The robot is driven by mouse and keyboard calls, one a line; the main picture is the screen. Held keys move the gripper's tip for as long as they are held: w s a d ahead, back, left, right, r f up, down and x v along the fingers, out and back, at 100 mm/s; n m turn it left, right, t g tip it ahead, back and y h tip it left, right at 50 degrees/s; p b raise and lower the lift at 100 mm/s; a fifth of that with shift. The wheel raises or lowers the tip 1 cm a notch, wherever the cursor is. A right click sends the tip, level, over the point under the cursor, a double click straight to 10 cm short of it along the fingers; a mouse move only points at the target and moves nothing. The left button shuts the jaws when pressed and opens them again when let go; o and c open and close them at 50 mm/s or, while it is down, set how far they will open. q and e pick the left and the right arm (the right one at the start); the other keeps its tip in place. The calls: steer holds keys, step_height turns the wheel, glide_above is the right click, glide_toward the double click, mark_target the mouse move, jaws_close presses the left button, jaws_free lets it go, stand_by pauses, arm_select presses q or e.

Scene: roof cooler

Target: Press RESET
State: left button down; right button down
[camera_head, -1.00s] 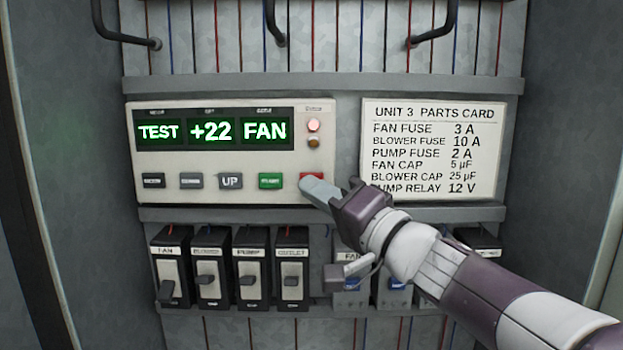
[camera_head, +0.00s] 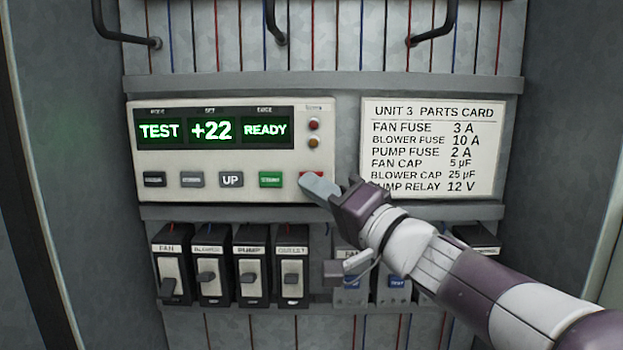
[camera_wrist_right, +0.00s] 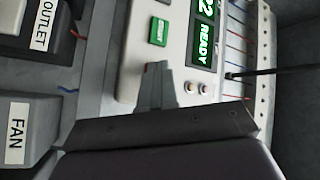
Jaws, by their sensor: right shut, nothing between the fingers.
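The control panel (camera_head: 160,165) is a pale box with a green display (camera_head: 213,130) that reads TEST, +22, READY. Below it is a row of buttons, among them UP (camera_head: 230,180) and a green button (camera_head: 270,180). The red button (camera_head: 318,175) at the right end is mostly hidden behind my right fingertips; its label cannot be read. My right gripper (camera_head: 318,188) is shut and empty, its tips at that button. Whether they touch it or sit just in front, I cannot tell. In the right wrist view the shut fingers (camera_wrist_right: 156,85) point at the panel beside the green button (camera_wrist_right: 159,31). My left gripper is not in view.
Two lamps (camera_head: 313,133) right of the display look unlit. A parts card (camera_head: 432,150) hangs to the right. Below the panel is a row of breakers, with FAN (camera_head: 171,275) at the left and others partly behind my right arm. Dark handles (camera_head: 130,38) stick out above.

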steer(key=shift+s, duration=0.85)
steer(key=s, duration=0.5)
steer(key=shift+w, duration=0.1)
stand_by(0.6)
